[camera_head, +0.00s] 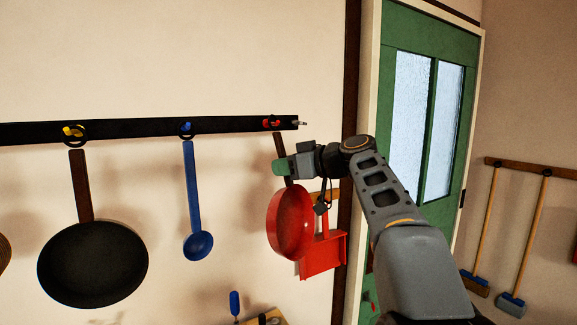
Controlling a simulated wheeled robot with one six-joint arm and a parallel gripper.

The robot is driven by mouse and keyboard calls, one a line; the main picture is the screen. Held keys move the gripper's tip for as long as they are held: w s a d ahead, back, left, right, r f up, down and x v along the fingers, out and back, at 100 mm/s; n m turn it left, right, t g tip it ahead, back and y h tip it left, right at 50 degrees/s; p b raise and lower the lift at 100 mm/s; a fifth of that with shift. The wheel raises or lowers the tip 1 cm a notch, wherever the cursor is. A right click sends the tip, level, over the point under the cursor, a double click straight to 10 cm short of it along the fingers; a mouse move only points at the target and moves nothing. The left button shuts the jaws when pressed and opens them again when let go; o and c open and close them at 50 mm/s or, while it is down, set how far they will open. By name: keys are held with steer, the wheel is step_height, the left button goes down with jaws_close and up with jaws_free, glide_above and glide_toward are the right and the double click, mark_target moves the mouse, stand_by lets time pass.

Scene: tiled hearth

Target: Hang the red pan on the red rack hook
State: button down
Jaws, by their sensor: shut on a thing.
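The red pan (290,222) hangs from its dark handle just below the right end of the black wall rack (232,126). My gripper (283,168) is shut on the handle, reaching in from the right. The handle is tilted slightly, its top end leaning left, close under the red rack hook (271,123). A dark ring shows around the red hook. I cannot tell whether the pan's ring is over the hook or only in front of it.
A black pan (92,264) hangs at the yellow hook (73,131) and a blue ladle (198,245) at the blue hook (186,127). A red dustpan (322,256) is right behind the red pan. A green door (401,45) and brooms (525,240) stand right.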

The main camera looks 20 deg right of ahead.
steer(key=shift+w, duration=0.25)
steer(key=shift+w+a+f+b, duration=0.1)
steer(key=shift+f+b, duration=0.25)
steer(key=shift+b, duration=0.05)
stand_by(0.3)
steer(key=c, duration=0.8)
jaws_free()
steer(key=shift+f, duration=0.1)
steer(key=shift+c, duration=0.2)
steer(key=shift+b+v, duration=0.7)
steer(key=shift+v, duration=1.4)
